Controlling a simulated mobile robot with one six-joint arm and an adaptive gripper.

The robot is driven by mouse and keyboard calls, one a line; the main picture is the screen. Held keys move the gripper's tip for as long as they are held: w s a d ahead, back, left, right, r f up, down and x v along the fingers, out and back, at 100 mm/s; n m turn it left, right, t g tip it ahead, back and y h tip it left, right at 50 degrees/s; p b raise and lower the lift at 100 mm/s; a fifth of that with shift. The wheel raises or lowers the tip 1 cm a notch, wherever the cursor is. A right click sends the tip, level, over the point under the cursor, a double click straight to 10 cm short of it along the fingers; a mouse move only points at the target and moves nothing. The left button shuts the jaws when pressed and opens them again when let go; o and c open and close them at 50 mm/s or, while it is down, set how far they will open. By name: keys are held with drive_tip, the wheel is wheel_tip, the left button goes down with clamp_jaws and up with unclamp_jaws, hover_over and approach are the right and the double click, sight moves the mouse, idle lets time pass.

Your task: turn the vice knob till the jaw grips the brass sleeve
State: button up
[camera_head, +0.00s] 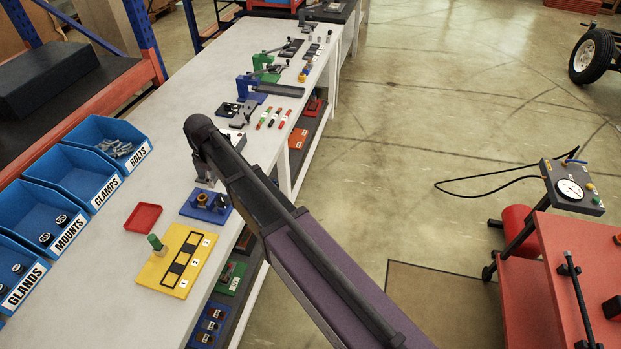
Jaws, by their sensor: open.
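A small blue fixture plate (193,213) lies on the white bench, left of my arm. It looks like the vice. A brass-coloured round piece, likely the brass sleeve (203,199), stands on it among dark parts. A dark part at its right side (221,203) may be the knob or jaw; it is too small to tell. Whether the jaw touches the sleeve cannot be made out. My arm reaches in from the lower right and its dark joint is above the bench.
A yellow numbered board (158,273) with a green-topped piece (155,242) and a red tray (143,217) lie near the fixture. Blue bins (92,182) line the left. Grey and green devices (266,66) stand farther along.

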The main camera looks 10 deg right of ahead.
drive_tip(key=shift+r+p, duration=2.1)
drive_tip(key=shift+r, duration=0.3)
drive_tip(key=s+d+f+m+b, duration=0.1)
drive_tip(key=s+d+m, duration=0.1)
drive_tip(key=d, duration=0.7)
drive_tip(key=s+d+f+m+b, duration=0.1)
drive_tip(key=s+d+m, duration=0.2)
drive_tip(key=d, duration=0.6)
drive_tip(key=s+d+f+m+b, duration=0.1)
drive_tip(key=d+m, duration=0.3)
drive_tip(key=d, duration=0.6)
drive_tip(key=shift+s+f+m+b, duration=0.25)
drive_tip(key=shift+s+m+b, duration=0.05)
drive_tip(key=shift+s, duration=0.5)
drive_tip(key=s+d+m, duration=0.4)
drive_tip(key=s+d, duration=0.2)
drive_tip(key=d, duration=0.3)
drive_tip(key=shift+s, duration=0.3)
drive_tip(key=shift+o, duration=0.2)
drive_tip(key=shift+a, duration=0.1)
